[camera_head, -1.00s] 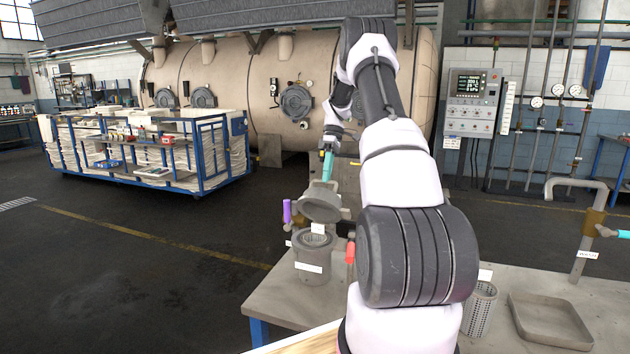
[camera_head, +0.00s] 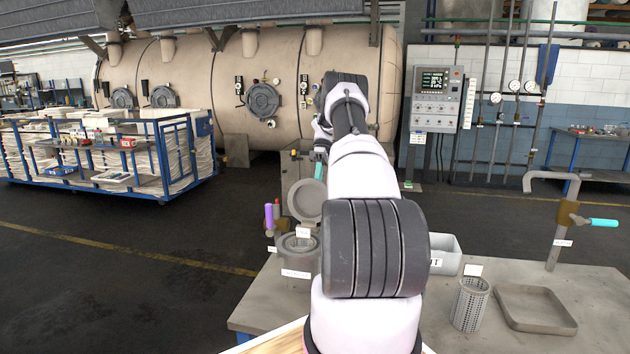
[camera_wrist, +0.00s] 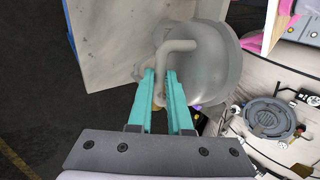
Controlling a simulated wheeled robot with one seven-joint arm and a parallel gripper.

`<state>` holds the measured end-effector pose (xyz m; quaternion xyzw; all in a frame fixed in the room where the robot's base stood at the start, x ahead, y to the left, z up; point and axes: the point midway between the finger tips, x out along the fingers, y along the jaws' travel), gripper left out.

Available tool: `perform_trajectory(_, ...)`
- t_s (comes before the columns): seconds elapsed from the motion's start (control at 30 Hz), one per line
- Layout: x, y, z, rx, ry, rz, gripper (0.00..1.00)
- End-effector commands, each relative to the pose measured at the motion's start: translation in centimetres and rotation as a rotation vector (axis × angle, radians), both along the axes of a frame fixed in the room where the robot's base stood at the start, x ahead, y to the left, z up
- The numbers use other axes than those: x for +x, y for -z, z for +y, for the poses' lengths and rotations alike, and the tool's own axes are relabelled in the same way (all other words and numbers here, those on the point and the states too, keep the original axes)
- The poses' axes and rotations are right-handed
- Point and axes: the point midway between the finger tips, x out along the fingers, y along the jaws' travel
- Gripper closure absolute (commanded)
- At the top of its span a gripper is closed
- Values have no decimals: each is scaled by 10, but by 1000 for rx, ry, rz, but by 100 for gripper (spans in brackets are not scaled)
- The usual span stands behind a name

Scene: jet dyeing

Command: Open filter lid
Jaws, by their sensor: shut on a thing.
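The grey round filter lid (camera_head: 305,201) stands tipped up at the back of the filter pot (camera_head: 297,268), whose top is uncovered. My gripper (camera_head: 318,174) has teal fingers and is at the lid's upper right side in the head view. In the wrist view, my gripper (camera_wrist: 160,78) is shut on the bent handle (camera_wrist: 178,46) of the lid (camera_wrist: 215,65). The lid's far edge and hinge are partly hidden.
A purple handle (camera_head: 268,216) stands left of the pot. A perforated basket (camera_head: 470,304), a shallow tray (camera_head: 536,308) and a pale bin (camera_head: 446,255) are on the bench to the right.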

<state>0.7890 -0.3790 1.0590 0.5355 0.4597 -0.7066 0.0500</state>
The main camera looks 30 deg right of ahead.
Motion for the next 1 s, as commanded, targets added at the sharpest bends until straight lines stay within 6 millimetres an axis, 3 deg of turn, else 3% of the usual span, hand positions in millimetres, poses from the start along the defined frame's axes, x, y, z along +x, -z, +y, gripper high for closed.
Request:
perform_trajectory(0.3,6,14,-6,64,1,62,100)
perform_trajectory(0.9,7,18,-8,77,-2,77,100)
perform_trajectory(0.93,7,18,-8,77,-2,77,60)
perform_trajectory(0.97,7,18,-8,77,-2,78,53)
perform_trajectory(1.0,7,18,-8,77,-2,78,53)
